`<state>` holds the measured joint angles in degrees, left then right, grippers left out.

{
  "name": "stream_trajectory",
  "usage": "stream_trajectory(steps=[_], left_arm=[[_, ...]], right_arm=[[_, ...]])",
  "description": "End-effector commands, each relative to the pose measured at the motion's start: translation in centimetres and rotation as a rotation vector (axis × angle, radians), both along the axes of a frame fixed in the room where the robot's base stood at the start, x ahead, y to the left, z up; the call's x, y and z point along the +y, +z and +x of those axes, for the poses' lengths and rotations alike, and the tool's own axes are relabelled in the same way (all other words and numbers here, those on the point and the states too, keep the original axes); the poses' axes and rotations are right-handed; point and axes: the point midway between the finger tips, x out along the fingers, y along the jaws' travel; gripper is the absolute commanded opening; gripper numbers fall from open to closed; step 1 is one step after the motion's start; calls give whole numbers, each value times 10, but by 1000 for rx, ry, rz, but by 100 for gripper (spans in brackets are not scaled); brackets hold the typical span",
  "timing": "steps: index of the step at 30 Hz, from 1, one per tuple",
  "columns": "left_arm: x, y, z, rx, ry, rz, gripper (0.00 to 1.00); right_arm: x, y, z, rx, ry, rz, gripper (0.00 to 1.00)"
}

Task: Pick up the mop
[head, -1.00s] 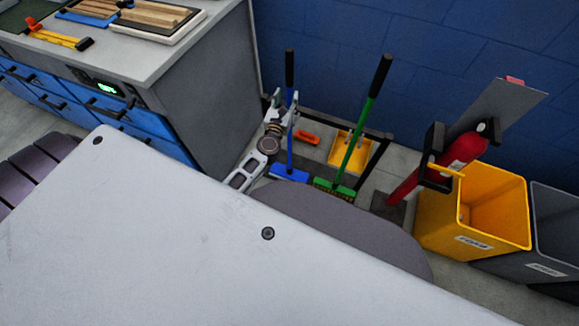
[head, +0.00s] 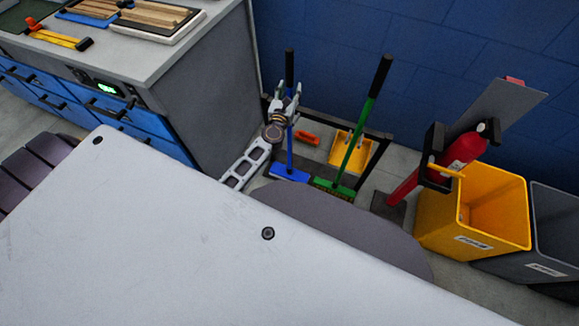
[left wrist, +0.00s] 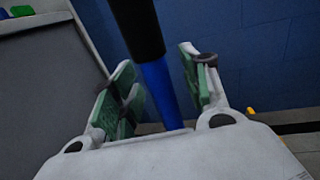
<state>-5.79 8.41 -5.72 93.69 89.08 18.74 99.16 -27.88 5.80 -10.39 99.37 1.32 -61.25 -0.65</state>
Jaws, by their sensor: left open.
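The mop has a blue pole with a black grip (head: 289,68) and a blue head (head: 288,174) low by the rack. It stands upright. My left gripper (head: 287,100) is open at the upper part of the pole, just below the black grip. My right gripper is out of view.
A green broom (head: 357,135) leans right of the mop. A dark rack (head: 340,128) holds a yellow dustpan (head: 349,150). A grey cabinet (head: 215,90) stands close on the left. A fire extinguisher (head: 462,150) and yellow bin (head: 480,215) are to the right.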

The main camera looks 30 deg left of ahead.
Motion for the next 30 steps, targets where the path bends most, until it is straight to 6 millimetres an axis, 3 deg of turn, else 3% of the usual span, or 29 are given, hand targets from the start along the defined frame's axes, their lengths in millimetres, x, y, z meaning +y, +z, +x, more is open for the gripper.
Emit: stream_trajectory(steps=[3, 14, 30], left_arm=[[0, 0, 0, 0, 0, 0, 45], [0, 0, 0, 0, 0, 0, 0], [0, 3, 0, -2, 1, 0, 0]], right_arm=[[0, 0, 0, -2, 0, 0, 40], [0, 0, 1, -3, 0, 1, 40], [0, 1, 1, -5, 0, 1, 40]])
